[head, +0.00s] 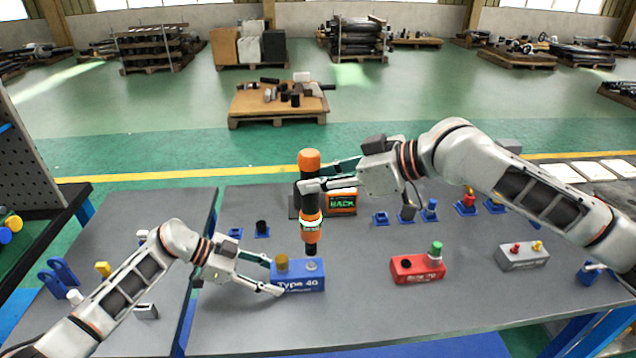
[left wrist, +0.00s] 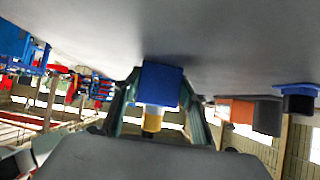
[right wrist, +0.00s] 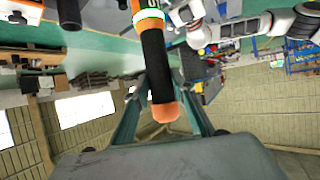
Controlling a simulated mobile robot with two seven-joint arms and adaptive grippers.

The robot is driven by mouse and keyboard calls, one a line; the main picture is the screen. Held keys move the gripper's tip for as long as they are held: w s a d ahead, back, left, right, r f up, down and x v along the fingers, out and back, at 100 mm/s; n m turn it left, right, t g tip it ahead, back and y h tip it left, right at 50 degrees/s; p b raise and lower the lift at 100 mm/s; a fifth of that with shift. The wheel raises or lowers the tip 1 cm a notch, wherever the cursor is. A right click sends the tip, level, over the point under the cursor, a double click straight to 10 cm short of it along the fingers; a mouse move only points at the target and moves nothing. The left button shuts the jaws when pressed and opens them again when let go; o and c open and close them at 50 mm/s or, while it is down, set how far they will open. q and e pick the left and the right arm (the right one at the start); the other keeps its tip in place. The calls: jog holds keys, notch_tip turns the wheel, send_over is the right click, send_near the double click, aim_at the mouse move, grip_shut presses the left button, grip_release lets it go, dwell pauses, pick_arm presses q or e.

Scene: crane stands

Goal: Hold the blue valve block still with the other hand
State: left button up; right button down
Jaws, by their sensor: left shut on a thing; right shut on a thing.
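The blue valve block (head: 300,284), lettered "Type 40", sits on the grey table with a brownish-yellow knob and a grey round fitting on top. My left gripper (head: 275,276) is shut on its left end, one finger on each side. In the left wrist view the block (left wrist: 161,80) shows between the fingers with its yellow knob. My right gripper (head: 312,186) is shut on an upright black and orange power driver (head: 310,162). The driver's black tip is over the grey fitting; whether it touches is unclear. The driver also shows in the right wrist view (right wrist: 157,60).
A red block (head: 405,274) with a green knob stands to the right, and a grey block (head: 522,260) farther right. An orange box (head: 342,206) and several small blue stands (head: 381,219) are behind. The table's front strip is clear.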

jog(key=shift+r, duration=0.2)
pick_arm(q)
jog(key=o, duration=1.4)
jog(key=v, duration=1.1)
jog(key=shift+a+r, duration=0.2)
jog(key=shift+a, duration=0.2)
